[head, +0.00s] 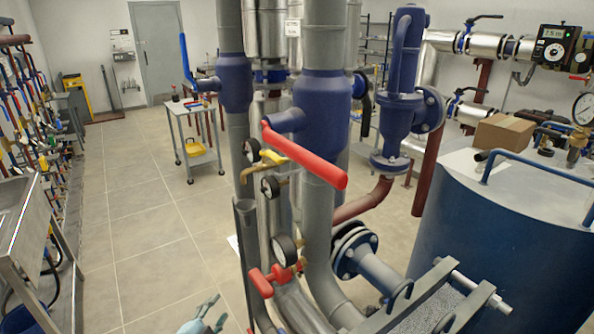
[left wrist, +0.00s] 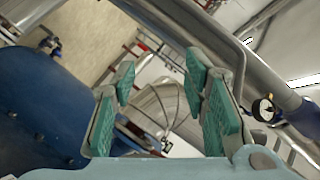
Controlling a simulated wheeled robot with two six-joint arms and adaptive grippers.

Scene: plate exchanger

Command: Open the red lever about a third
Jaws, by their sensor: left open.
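The long red lever (head: 306,157) is mounted on a dark blue valve body (head: 323,115) on a thick grey vertical pipe in the head view. It slants down to the right, across the front of the pipe. My left gripper (head: 205,312) shows at the bottom edge of the head view, below and left of the lever and well apart from it. In the left wrist view the left gripper (left wrist: 160,105) is open, its teal pads apart with nothing between them. I cannot make out the red lever in that view. My right gripper is out of view.
Pressure gauges (head: 285,248) and a smaller red handle (head: 262,283) sit low by the pipe. A blue lever (head: 186,60) is on the neighbouring pipe. A blue tank (head: 500,230) with a cardboard box (head: 505,133) stands right. The tiled floor (head: 150,235) at left is clear.

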